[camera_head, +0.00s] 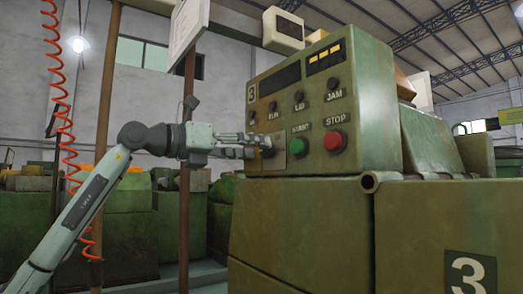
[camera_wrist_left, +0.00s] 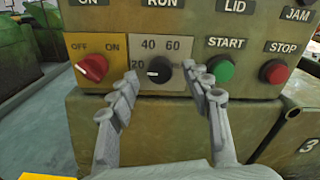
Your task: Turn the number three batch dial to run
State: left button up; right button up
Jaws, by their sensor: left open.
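The green machine marked 3 has a control panel (camera_head: 310,110). In the left wrist view a black dial (camera_wrist_left: 158,70) sits on a grey plate with numbers 20, 40 and 60. Its white mark points left, towards the 20. My left gripper (camera_head: 254,146) is at the panel front. In the wrist view its fingers (camera_wrist_left: 167,82) are open, one on each side of the black dial; contact cannot be told. My right gripper is not in view.
A green START button (camera_wrist_left: 222,70) and a red STOP button (camera_wrist_left: 274,71) lie close right of the fingers. Indicators marked RUN, LID and JAM sit above. A red coiled hose (camera_head: 58,90) hangs at the left, and a rusty post (camera_head: 187,90) stands behind my arm.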

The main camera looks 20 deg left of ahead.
aim_at(264, 153)
pick_arm(q)
jog(key=shift+x, duration=1.5)
jog(key=shift+c, duration=0.6)
grip_shut()
